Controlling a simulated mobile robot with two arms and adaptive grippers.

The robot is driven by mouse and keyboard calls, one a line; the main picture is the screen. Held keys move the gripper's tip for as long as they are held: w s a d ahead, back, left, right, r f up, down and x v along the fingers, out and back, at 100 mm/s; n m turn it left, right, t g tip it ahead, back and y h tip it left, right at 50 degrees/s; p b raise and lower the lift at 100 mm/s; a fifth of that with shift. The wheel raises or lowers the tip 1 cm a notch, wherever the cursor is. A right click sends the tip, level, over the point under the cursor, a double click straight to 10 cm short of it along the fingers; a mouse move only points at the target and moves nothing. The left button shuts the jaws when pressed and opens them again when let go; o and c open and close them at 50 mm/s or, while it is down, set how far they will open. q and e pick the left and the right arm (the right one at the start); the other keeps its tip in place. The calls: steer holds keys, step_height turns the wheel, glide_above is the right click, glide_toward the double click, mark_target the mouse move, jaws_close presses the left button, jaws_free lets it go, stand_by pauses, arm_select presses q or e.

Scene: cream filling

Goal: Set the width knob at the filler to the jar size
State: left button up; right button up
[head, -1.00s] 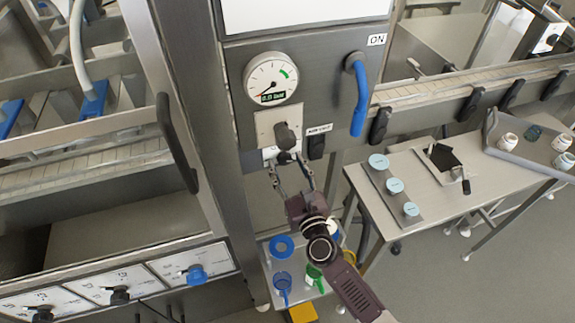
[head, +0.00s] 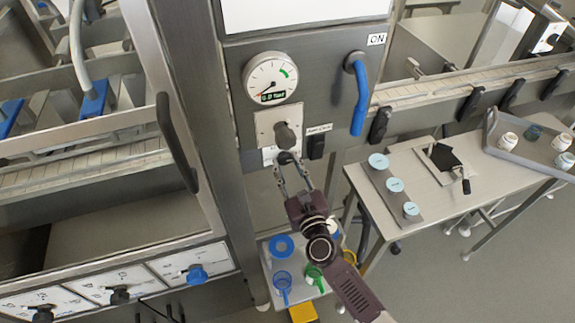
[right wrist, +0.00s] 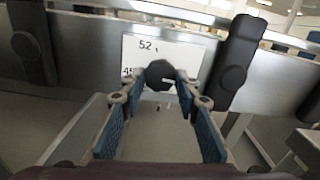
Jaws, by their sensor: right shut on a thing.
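The width knob is a small dark knob (head: 285,157) low on the filler's grey front panel (head: 338,92), below a larger grey knob on a square plate (head: 264,123). In the right wrist view the dark knob (right wrist: 159,72) sits before a white scale plate (right wrist: 188,51) that reads 52 at the top and a partly hidden number at the left. My right gripper (head: 286,164) is shut on the dark knob, with its blue-padded fingers (right wrist: 163,82) on both sides of it. The knob's pointer is hidden. Several small jars (head: 507,142) stand on a tray at the right. My left gripper is out of view.
A round gauge (head: 269,78) and a blue lever (head: 360,100) are on the panel above. A black handle (right wrist: 233,60) stands close right of the knob. A side table (head: 440,215) holds light-blue lids (head: 396,185).

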steer(key=n, duration=1)
steer(key=shift+n+p, duration=0.3)
steer(key=shift+p, duration=0.1)
steer(key=n+p, duration=0.1)
steer(key=n, duration=0.3)
steer(key=shift+r+n, duration=0.1)
steer(key=shift+n, duration=0.2)
steer(key=n+p, duration=0.1)
steer(key=n, duration=0.4)
steer(key=n+p, duration=0.1)
steer(key=n, duration=0.4)
steer(key=shift+n, duration=0.4)
steer(key=n+p, duration=0.1)
steer(key=n, duration=0.3)
steer(key=shift+n, duration=0.3)
steer(key=n, duration=0.4)
steer(key=shift+s+n, duration=0.1)
steer(key=shift+n, duration=2.3)
